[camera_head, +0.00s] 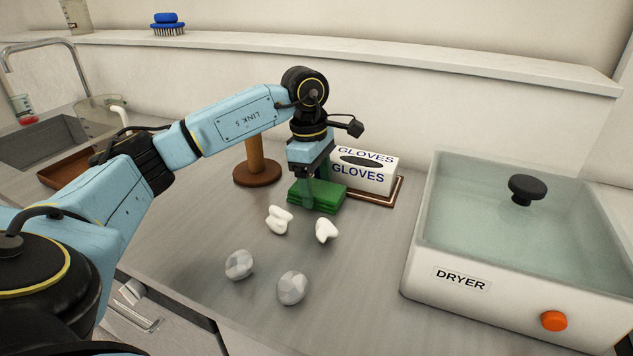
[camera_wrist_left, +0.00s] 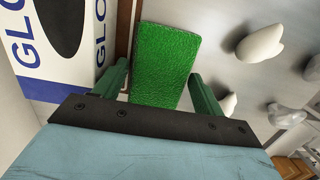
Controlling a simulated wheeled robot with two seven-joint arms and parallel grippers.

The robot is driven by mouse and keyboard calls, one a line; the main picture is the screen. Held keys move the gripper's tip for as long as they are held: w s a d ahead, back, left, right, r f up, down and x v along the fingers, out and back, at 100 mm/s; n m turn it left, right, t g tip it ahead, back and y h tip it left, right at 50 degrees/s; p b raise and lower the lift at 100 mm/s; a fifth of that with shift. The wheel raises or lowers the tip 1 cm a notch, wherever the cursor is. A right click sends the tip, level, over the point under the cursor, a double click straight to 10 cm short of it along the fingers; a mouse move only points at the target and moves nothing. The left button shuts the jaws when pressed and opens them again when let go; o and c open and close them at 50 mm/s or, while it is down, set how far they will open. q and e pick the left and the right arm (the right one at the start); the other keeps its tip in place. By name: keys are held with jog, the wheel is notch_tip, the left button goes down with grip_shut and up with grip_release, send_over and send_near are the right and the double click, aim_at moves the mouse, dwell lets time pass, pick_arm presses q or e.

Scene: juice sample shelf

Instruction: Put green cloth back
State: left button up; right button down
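The green cloth (camera_head: 322,198) is a folded, layered bundle lying on the counter in front of the gloves box. My left gripper (camera_head: 314,178) points down over it, at its back part in the head view. In the left wrist view the cloth (camera_wrist_left: 165,62) lies between the two green fingers of the gripper (camera_wrist_left: 160,88). The fingers stand apart, with a gap at the right finger. The fingertips are partly hidden, so I cannot tell whether they touch the cloth. My right gripper is not in view.
The gloves box (camera_head: 364,171) on a brown-edged tray (camera_head: 385,196) is close behind the cloth. A wooden stand (camera_head: 257,174) is to its left. White crumpled pieces (camera_head: 279,219) and grey lumps (camera_head: 291,287) lie in front. The dryer (camera_head: 480,283) is at right.

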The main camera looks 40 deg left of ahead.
pick_arm(q)
jog(key=shift+r, duration=0.1)
notch_tip(320, 180, up, 12)
jog(key=a+p, duration=0.1)
jog(key=p, duration=0.2)
jog(key=shift+s+a+r, duration=0.2)
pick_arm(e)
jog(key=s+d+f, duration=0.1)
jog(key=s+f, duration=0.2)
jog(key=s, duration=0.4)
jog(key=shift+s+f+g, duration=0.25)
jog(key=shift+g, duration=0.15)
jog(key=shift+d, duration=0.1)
